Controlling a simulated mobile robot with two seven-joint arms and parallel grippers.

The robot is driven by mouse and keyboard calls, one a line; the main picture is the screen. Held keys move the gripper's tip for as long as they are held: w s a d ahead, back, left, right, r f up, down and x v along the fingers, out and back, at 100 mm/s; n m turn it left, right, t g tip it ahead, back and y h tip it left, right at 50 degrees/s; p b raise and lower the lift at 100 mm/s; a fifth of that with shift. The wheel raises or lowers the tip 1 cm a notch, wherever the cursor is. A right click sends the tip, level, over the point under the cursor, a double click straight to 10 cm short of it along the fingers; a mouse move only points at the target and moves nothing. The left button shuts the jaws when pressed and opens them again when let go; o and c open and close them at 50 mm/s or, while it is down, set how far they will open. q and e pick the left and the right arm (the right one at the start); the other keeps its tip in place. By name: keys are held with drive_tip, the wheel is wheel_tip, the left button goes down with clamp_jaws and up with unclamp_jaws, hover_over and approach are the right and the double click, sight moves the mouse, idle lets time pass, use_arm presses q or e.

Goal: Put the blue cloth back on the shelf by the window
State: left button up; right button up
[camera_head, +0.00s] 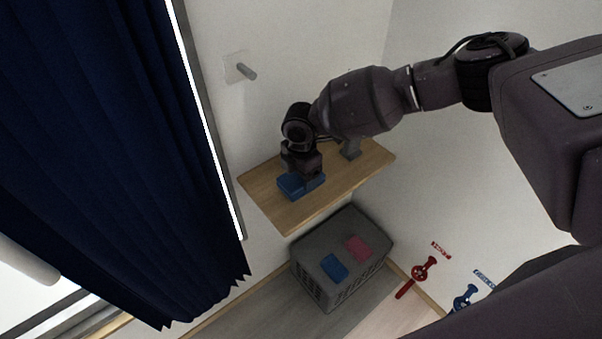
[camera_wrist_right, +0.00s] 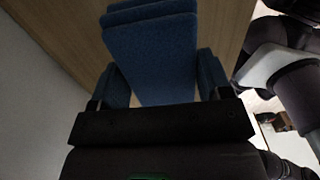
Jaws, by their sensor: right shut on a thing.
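The blue cloth (camera_head: 291,186) is at the wooden shelf (camera_head: 290,215) by the window, near the shelf's left part. It looks folded and fills the middle of the right wrist view (camera_wrist_right: 152,55). My right gripper (camera_head: 303,178) is directly over the shelf, pointing down, and is shut on the blue cloth. Its fingers show on both sides of the cloth in the wrist view. Whether the cloth touches the shelf board is hard to tell. My left gripper is not in view.
A grey crate (camera_head: 310,284) stands on the floor below the shelf, with blue and pink patches on top. A dark blue curtain (camera_head: 100,130) hangs at the left. Red (camera_head: 420,272) and blue (camera_head: 463,298) tools are at the lower right.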

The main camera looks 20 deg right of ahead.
drive_tip(key=o, duration=0.9)
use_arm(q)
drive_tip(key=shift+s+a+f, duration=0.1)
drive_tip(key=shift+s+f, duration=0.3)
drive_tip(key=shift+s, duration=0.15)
use_arm(e)
drive_tip(key=shift+o, duration=0.2)
